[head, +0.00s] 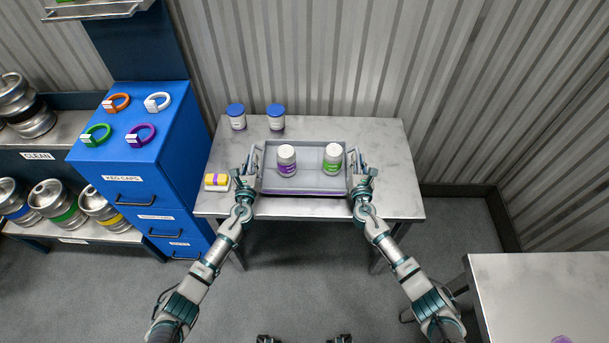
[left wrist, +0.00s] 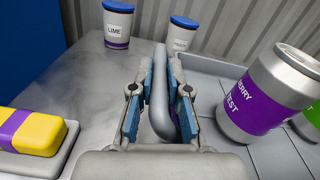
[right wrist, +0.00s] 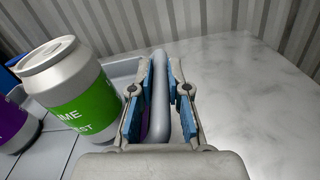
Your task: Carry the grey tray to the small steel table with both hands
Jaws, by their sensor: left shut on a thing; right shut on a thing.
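The grey tray (head: 308,178) lies on a steel-topped table (head: 385,140) against the wall. A can with a purple label (head: 287,161) and a can with a green label (head: 332,159) stand upright in it. My left gripper (head: 250,172) is shut on the tray's left handle, whose bar shows between the fingers in the left wrist view (left wrist: 160,95). My right gripper (head: 363,175) is shut on the right handle, seen between the fingers in the right wrist view (right wrist: 161,95). Another steel table (head: 540,290) stands at the lower right, partly out of view.
Two blue-lidded tubs (head: 237,117) stand behind the tray. A yellow-and-purple block (head: 216,181) lies left of my left gripper. A blue cabinet (head: 150,185) with coloured rings stands at left, beside shelves of kegs (head: 52,200). Floor (head: 310,290) in front is clear.

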